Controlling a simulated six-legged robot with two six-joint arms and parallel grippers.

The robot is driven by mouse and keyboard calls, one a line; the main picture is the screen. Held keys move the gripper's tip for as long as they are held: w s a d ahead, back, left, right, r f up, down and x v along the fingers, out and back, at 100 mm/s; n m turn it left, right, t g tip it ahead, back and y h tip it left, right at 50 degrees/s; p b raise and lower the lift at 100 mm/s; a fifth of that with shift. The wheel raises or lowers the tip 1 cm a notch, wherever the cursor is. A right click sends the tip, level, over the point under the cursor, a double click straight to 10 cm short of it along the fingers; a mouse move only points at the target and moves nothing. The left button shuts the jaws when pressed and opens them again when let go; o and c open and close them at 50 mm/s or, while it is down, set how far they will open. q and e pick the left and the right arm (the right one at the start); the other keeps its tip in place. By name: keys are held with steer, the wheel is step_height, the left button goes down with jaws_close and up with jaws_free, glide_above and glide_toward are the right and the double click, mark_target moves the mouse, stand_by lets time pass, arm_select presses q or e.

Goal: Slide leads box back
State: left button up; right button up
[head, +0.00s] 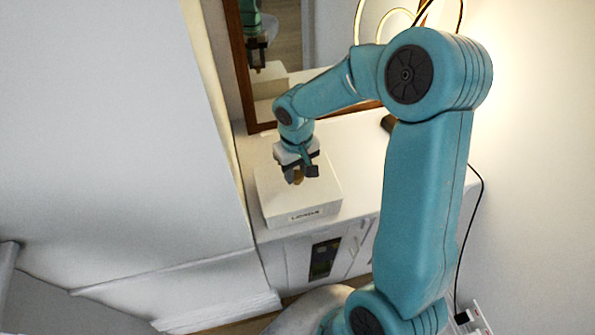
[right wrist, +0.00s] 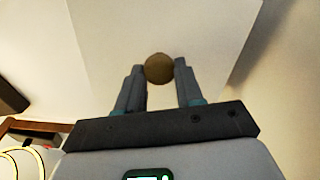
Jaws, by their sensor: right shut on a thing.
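The white leads box (head: 268,200) sits on the white cabinet top, near its front left corner. My right gripper (head: 297,174) reaches down onto the box's top. In the right wrist view, my right gripper (right wrist: 160,72) is shut on a round brown knob (right wrist: 159,68), with a finger on each side. The pale box top (right wrist: 160,25) lies behind the knob. My left gripper is not in view.
A white wall block (head: 120,130) rises close on the left. A black cable (head: 480,200) hangs at right, down to a power strip (head: 474,320).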

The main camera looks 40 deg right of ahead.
steer(key=w+d+p, duration=0.3)
steer(key=w+d, duration=0.3)
steer(key=w, duration=0.5)
steer(key=shift+w+d, duration=0.15)
steer(key=shift+w, duration=0.1)
stand_by(1.7)
steer(key=o, duration=1.1)
steer(key=shift+o, duration=0.2)
step_height(320, 180, up, 16)
steer(key=b, duration=0.1)
steer(key=shift+r, duration=0.15)
steer(key=shift+s, duration=0.15)
